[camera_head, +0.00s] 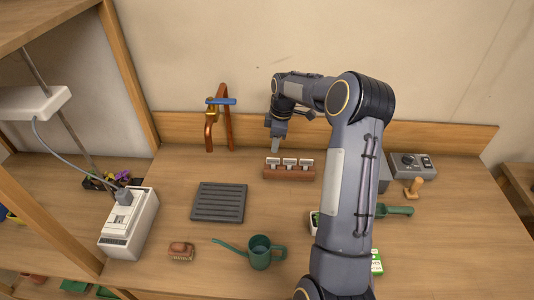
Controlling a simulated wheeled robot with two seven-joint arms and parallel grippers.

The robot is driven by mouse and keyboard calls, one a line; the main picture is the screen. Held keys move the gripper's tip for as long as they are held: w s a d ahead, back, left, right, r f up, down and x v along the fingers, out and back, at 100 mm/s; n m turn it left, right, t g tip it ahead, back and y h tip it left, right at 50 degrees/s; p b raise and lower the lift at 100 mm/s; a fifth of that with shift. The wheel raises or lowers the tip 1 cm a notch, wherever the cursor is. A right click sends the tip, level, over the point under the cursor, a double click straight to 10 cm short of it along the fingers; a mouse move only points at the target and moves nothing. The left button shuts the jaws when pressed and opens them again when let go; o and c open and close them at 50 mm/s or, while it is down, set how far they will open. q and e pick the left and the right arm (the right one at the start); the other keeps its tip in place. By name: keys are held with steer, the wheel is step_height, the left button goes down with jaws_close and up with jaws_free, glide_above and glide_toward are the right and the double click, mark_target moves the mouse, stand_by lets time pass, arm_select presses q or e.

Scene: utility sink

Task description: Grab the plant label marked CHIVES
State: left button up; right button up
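A reddish-brown block (289,174) stands on the bench near the back, holding three white plant labels: a left one (274,161), a middle one (290,161) and a right one (306,162). Their lettering is too small to read, so I cannot tell which is marked CHIVES. My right arm reaches up from the lower right. Its gripper (278,145) points down above and just behind the left label, apparently apart from it. Its fingers overlap from this side, so their opening cannot be judged. My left gripper is not in view.
A copper tap (210,125) stands at the back left. A dark slatted tray (219,202), a brush (181,251) and a green watering can (260,252) lie nearer. A green trowel (394,210) and a grey box (413,166) are right of my arm.

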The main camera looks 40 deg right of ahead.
mark_target(273, 166)
steer(key=f, duration=0.3)
steer(key=shift+w+d+f+b, duration=0.2)
steer(key=shift+w+f+b, duration=0.05)
steer(key=shift+b, duration=0.05)
step_height(273, 166, down, 5)
steer(key=b, duration=0.2)
steer(key=shift+w+a+b, duration=0.15)
steer(key=shift+b, duration=0.2)
steer(key=shift+r, duration=0.1)
jaws_close()
